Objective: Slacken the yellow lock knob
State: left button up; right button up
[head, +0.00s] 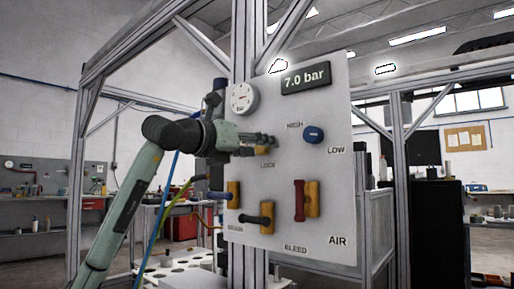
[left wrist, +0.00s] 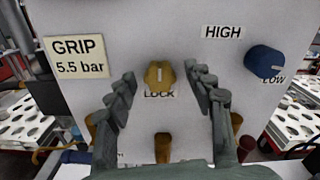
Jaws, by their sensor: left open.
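The yellow lock knob (left wrist: 159,75) sits on the white panel above the LOCK label in the left wrist view. My left gripper (left wrist: 160,88) is open, with one finger on each side of the knob and a gap to it on both sides. In the head view my left gripper (head: 262,142) reaches the panel from the left and covers most of the knob (head: 262,151). I cannot tell how far the fingertips are from the panel face. My right gripper is not in view.
A blue knob (head: 313,134) is right of the lock knob, between HIGH and LOW labels. A gauge (head: 243,98) and a 7.0 bar display (head: 305,78) are above. Valves with blue, black and red handles (head: 299,201) line the lower panel. Metal frame posts (head: 398,180) stand around.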

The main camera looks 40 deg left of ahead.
pick_arm(q)
jog(key=s, duration=1.2)
jog(key=shift+a, duration=0.45)
